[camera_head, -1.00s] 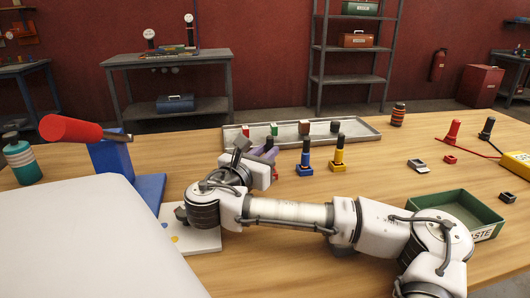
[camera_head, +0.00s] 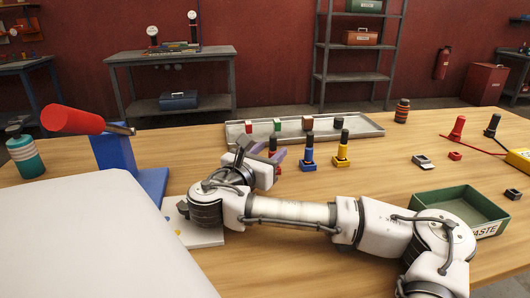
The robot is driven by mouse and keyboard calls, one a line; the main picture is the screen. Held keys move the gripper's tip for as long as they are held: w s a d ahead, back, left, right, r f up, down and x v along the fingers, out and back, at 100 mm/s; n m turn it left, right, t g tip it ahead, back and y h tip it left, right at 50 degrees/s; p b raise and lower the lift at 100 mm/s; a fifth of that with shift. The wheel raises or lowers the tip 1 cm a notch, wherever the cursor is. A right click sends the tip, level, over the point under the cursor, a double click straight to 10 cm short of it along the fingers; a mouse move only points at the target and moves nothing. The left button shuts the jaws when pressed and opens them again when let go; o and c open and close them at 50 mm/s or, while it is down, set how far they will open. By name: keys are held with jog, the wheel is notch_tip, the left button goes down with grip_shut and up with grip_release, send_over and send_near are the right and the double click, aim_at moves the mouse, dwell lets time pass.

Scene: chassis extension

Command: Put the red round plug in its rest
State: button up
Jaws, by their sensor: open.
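My gripper (camera_head: 262,153) is at the middle left of the table, open, with its fingers close to a black-topped red piece (camera_head: 273,152). The fingers partly hide this piece, and I cannot tell whether they touch it. Beside it stand a blue-based piece (camera_head: 308,160) and a yellow-based piece (camera_head: 342,157), both upright with black tops. A red upright piece with a lead (camera_head: 457,129) stands at the right, behind a small red block (camera_head: 455,156). I cannot tell for sure which red item is the round plug or which is its rest.
A grey tray (camera_head: 365,131) with several small blocks lies behind. A green waste bin (camera_head: 440,205) is at the right, near small grey holders (camera_head: 423,162). A blue stand (camera_head: 116,160) with a red-handled tool (camera_head: 72,120) is at the left.

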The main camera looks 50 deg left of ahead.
jog(key=v, duration=0.2)
jog(key=shift+s+b, duration=0.95)
jog(key=shift+s+d+b, duration=0.4)
jog(key=shift+d+b, duration=0.15)
jog(key=shift+b, duration=0.1)
jog(key=shift+v, duration=1.25)
